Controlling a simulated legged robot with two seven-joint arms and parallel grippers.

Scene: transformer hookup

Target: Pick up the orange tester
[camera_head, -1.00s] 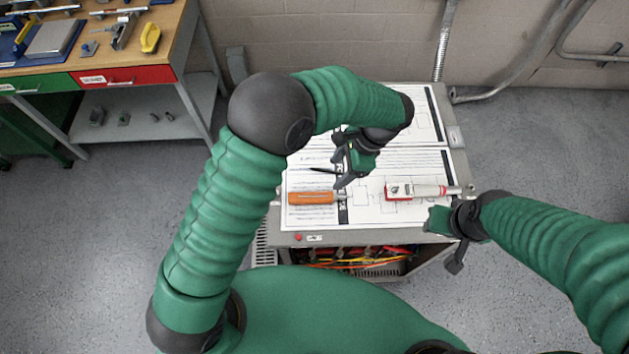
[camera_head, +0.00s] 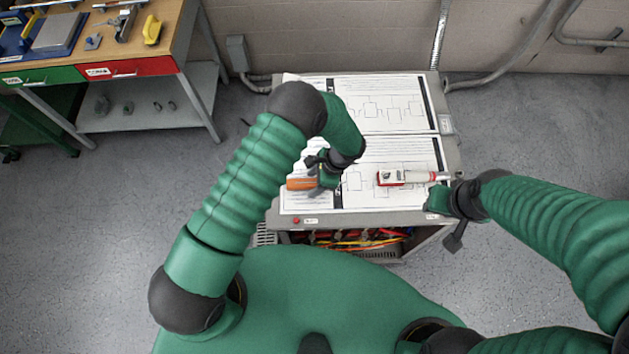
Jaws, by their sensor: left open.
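The orange tester (camera_head: 300,184) lies on the printed sheets on top of the grey cabinet, toward its left front. My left gripper (camera_head: 318,178) is open and right over the tester's right part, hiding that end. I cannot tell whether its fingers touch the tester. My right gripper (camera_head: 442,222) is open and empty at the cabinet's right front edge, apart from the tester.
A red and white tool (camera_head: 395,177) lies on the sheets near my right gripper. The cabinet's open front (camera_head: 350,238) shows coloured wires. A wooden workbench (camera_head: 172,45) with tools stands at the upper left. Grey conduits run along the wall.

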